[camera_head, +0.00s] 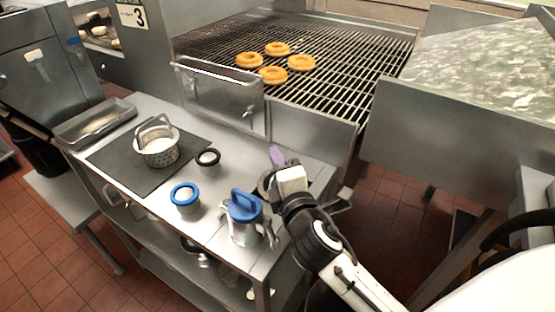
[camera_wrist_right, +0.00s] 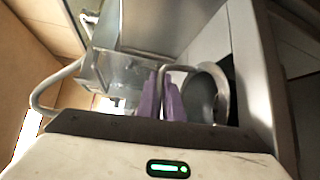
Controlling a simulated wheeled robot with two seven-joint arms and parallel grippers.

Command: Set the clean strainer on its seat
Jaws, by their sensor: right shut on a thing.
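A perforated metal strainer (camera_head: 157,151) with a looped handle and something white inside sits upright on the dark mat (camera_head: 112,156). I cannot tell whether it is clean. My right gripper (camera_head: 277,156) is past the right end of the strainer's row, by the table's right side, far from that strainer. In the wrist view its purple fingers (camera_wrist_right: 161,98) are shut on a bent metal handle (camera_wrist_right: 178,69). A curved grey metal piece (camera_wrist_right: 221,92) shows beside the handle; what it belongs to is unclear. The held thing is hidden in the head view. My left gripper is out of view.
A blue-ringed cup (camera_head: 185,197), a black-ringed cup (camera_head: 208,159) and a blue-lidded metal pitcher (camera_head: 244,217) stand on the steel table. A metal trough (camera_head: 218,94) lies behind, before a grate (camera_head: 340,65) with several orange rings. A shallow tray (camera_head: 96,121) sits left.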

